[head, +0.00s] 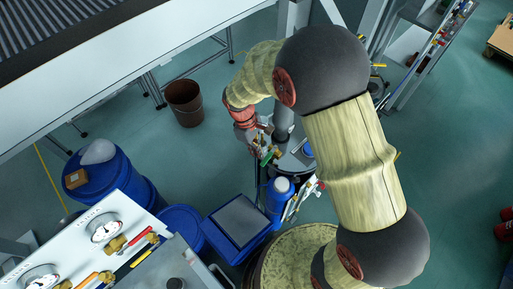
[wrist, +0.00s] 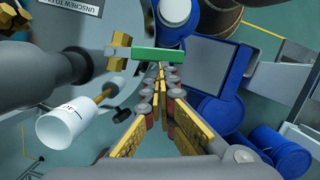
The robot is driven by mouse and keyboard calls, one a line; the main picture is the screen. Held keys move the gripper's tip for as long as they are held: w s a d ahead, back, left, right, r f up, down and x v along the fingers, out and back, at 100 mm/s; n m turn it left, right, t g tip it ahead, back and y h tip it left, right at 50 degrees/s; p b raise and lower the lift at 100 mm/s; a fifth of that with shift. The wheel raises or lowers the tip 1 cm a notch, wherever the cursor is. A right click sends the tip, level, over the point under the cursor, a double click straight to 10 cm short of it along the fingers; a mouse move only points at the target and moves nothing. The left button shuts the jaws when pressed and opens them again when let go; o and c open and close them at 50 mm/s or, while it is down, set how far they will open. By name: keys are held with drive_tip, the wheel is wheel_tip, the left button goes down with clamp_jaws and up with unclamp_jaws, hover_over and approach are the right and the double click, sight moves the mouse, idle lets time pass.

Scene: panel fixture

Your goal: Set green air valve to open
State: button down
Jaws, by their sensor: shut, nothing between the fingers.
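The green air valve handle (wrist: 158,55) lies level across the upper middle of the wrist view. Its left end meets a brass valve body (wrist: 118,46). In the head view a small green piece (head: 267,158) shows just below my gripper (head: 258,143), partly hidden by it. In the wrist view my gripper (wrist: 163,72) has its yellow fingers converging to shut tips, with nothing between them. The tips are just below the right half of the green handle; I cannot tell whether they touch it.
A white cylinder (wrist: 65,130) on a brass stem and a grey pipe (wrist: 45,75) are at left in the wrist view. Blue containers (wrist: 220,70) stand at right. In the head view a gauge panel (head: 95,245) is at lower left and a brown bin (head: 184,103) on open floor.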

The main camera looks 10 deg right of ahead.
drive_tip(key=s+n+p, duration=0.1)
drive_tip(key=s+d+n+p, duration=0.1)
drive_tip(key=n, duration=0.1)
drive_tip(key=shift+s+r+n+t, duration=0.1)
drive_tip(key=shift+s+n+t, duration=0.1)
drive_tip(key=shift+n+t, duration=0.1)
drive_tip(key=s+d+n+t+p, duration=0.2)
drive_tip(key=d+n, duration=0.4)
drive_tip(key=n, duration=0.3)
drive_tip(key=s+p, duration=0.1)
drive_tip(key=p, duration=0.1)
drive_tip(key=shift+p, duration=0.3)
drive_tip(key=shift+d, duration=0.15)
